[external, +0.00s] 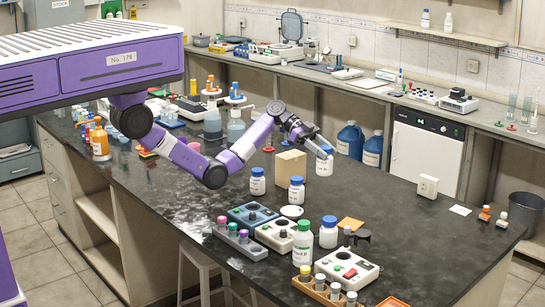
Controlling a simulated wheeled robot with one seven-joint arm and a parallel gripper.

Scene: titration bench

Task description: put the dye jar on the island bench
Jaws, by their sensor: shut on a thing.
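My gripper (321,148) is shut on a small white jar (324,166) with a blue band near its top. The jar hangs upright below the fingers, in front of the black top of the island bench (400,205), towards its far side. I cannot tell whether its base touches the bench. Its label is too small to read, so I cannot tell by name that it is the dye jar. Similar white jars with blue lids stand on the bench: one left of a tan box (257,182), one nearer the middle (297,190), and one by the instruments (328,232).
The tan box (290,164) stands just left of the held jar. Instruments (275,234), a green-capped bottle (303,243) and a vial rack (325,290) crowd the near part. A white block (428,185) stands far right. The top between jar and block looks clear.

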